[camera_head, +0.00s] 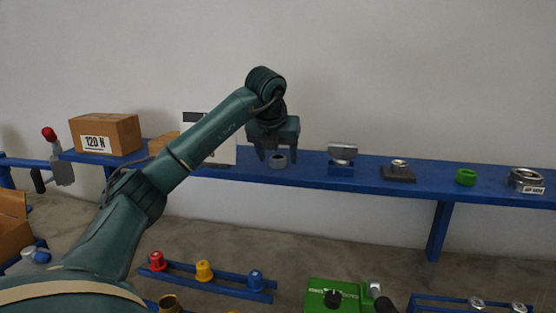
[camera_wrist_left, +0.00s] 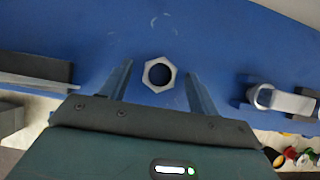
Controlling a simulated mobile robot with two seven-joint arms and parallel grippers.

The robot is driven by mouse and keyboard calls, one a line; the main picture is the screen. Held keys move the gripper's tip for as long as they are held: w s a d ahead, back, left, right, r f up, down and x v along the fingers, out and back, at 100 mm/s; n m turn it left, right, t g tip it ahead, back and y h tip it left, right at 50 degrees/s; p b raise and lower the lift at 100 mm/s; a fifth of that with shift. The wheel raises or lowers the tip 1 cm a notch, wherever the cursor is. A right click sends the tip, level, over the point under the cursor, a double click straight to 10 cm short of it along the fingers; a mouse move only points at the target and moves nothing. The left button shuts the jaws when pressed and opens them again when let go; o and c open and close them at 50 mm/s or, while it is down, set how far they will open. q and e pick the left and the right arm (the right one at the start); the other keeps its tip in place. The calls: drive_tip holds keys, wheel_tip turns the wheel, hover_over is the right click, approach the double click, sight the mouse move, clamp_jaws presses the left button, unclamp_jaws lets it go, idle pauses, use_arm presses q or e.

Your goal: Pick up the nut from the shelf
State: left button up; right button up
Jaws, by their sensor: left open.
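The nut (camera_wrist_left: 159,74) is a grey metal hexagon lying flat on the blue shelf (camera_wrist_left: 225,45). In the head view the nut (camera_head: 278,160) sits on the shelf (camera_head: 312,170), just below my left gripper (camera_head: 278,154). My left gripper is open and points down over the nut. In the wrist view the two fingers of the left gripper (camera_wrist_left: 157,85) stand apart, one on each side of the nut, with gaps between. The nut is not held. My right gripper is not in view.
Along the shelf to the right stand a grey block on a blue stand (camera_head: 342,158), a fitting on a dark base (camera_head: 398,171), a green ring (camera_head: 466,177) and a large metal nut (camera_head: 525,180). A cardboard box (camera_head: 106,134) stands at the left.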

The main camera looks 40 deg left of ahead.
use_arm(q)
drive_tip(key=shift+f, duration=0.15)
drive_tip(key=c, duration=1)
drive_tip(key=shift+c, duration=0.6)
